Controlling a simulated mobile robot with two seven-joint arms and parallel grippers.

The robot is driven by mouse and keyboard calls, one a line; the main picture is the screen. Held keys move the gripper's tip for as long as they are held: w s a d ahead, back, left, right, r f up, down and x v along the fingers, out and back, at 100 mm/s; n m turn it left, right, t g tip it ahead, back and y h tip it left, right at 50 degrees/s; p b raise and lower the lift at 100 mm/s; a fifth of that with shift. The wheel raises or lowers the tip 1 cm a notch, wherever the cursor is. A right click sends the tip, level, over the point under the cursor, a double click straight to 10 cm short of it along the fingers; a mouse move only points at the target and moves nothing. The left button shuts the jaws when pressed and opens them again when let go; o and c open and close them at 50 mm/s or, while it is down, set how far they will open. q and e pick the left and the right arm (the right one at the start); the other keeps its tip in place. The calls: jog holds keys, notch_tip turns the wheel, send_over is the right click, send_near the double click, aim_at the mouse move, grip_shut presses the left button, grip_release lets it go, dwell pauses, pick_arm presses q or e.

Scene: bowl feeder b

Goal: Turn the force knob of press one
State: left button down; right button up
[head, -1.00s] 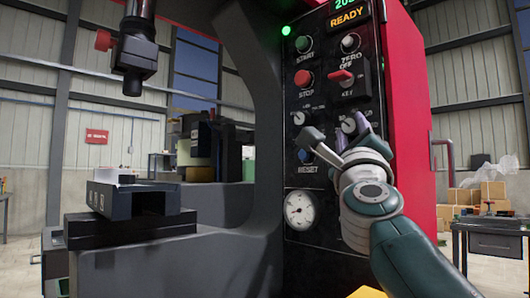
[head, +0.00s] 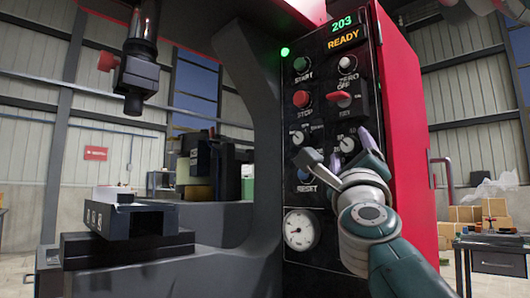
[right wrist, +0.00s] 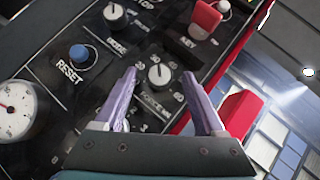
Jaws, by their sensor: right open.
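The force knob (head: 347,144) of the press is a small round dial with a pale pointer on the black control panel (head: 325,200). In the right wrist view the force knob (right wrist: 160,76) shows between and just past the fingertips, with a printed scale and the word FORCE around it. My right gripper (head: 338,150) is open in front of the panel, and its purple fingers show in the right wrist view (right wrist: 159,82) on either side of the knob. I cannot tell whether they touch it. My left gripper is not in view.
Close by are the mode knob (head: 299,138), blue reset button (head: 304,174), red key switch (head: 340,98), red stop button (head: 301,99) and pressure gauge (head: 300,229). The display (head: 342,29) reads 203 and READY. The press bed (head: 125,220) is at left.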

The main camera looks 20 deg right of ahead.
jog(key=b+v, duration=0.1)
jog(key=v, duration=0.8)
jog(key=shift+s+a+f, duration=0.2)
jog(key=shift+s+f, duration=0.05)
jog(key=shift+s, duration=0.05)
